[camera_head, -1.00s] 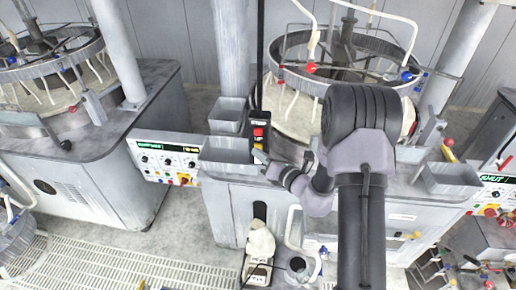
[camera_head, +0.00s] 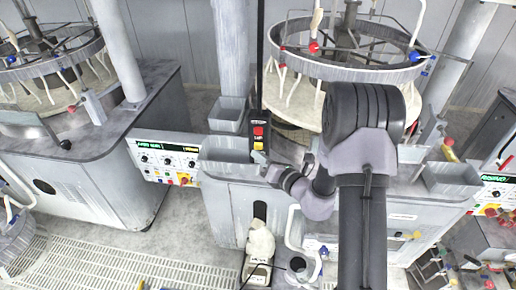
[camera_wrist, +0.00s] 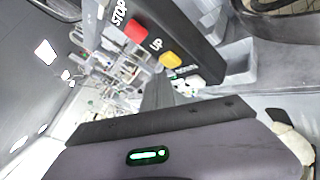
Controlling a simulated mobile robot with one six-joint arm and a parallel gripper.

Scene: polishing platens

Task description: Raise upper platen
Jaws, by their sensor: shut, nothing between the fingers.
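The upper platen (camera_head: 297,103) is a pale disc hanging under a spoked grey ring (camera_head: 350,73) behind my arm in the head view. A gap shows below its left edge; my arm hides part of it. The black control box (camera_head: 259,133) hangs upright in front of it. In the wrist view the box has a red STOP button (camera_wrist: 134,30) and a yellow UP button (camera_wrist: 170,60). My gripper (camera_head: 262,158) is shut and empty, with its tip at the box's lower end. I cannot tell whether it touches a button.
Grey bins (camera_head: 228,150) sit left of the control box. A panel with knobs (camera_head: 168,160) is further left. Another platen machine (camera_head: 50,62) stands at the far left. A grated floor strip (camera_head: 75,262) lies at the lower left.

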